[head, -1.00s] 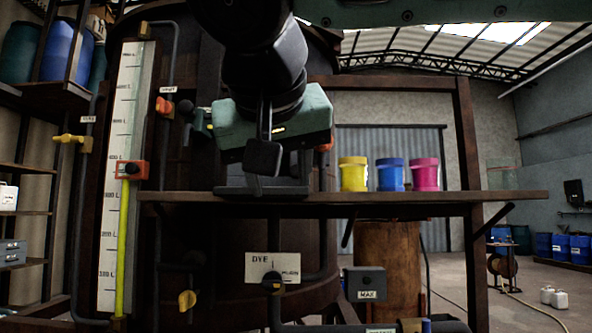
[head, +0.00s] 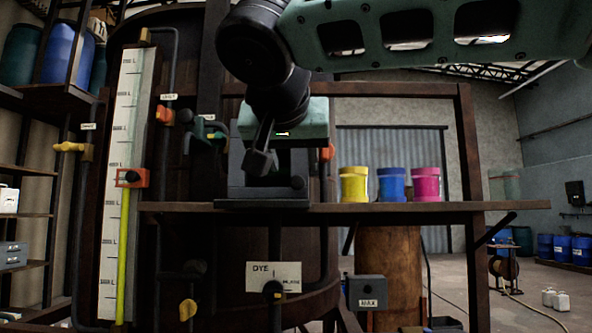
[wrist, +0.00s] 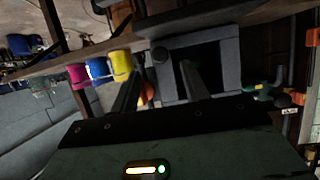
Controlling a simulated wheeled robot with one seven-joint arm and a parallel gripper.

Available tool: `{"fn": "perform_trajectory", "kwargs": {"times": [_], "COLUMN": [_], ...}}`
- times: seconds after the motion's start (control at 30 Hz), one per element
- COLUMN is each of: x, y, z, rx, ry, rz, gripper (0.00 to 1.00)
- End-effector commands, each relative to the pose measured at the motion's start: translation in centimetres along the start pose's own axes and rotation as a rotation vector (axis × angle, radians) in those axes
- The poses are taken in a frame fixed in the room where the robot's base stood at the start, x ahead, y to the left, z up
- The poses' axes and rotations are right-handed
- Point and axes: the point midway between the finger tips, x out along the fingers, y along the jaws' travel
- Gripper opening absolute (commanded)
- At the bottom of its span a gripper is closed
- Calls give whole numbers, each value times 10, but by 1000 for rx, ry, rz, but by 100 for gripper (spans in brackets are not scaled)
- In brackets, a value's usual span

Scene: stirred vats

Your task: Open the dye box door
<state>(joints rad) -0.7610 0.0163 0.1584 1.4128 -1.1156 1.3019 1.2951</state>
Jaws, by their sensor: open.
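The dye box (head: 240,182) is a dark grey box on the wooden shelf, with a small round knob (head: 298,182) low on its right side. In the wrist view the box (wrist: 228,60) appears turned over, with a grey frame around a dark recess and the knob (wrist: 160,54) at a corner. I cannot tell whether its door is ajar. My gripper (head: 262,160) is in front of the box and covers its upper middle. In the wrist view my gripper (wrist: 162,70) is open, one finger on each side of the knob's column, the other over the dark recess. Contact is unclear.
Yellow (head: 354,184), blue (head: 391,184) and pink (head: 426,184) pots stand on the shelf (head: 400,209) right of the box. A valve with a green handle (head: 204,133) and a level gauge (head: 122,180) are to the left.

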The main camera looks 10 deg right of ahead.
Motion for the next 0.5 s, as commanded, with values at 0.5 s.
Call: {"fn": "perform_trajectory", "kwargs": {"times": [0.5], "x": [59], "y": [0], "z": [0], "rx": [-1], "ry": [-1], "rz": [1], "gripper": [46]}}
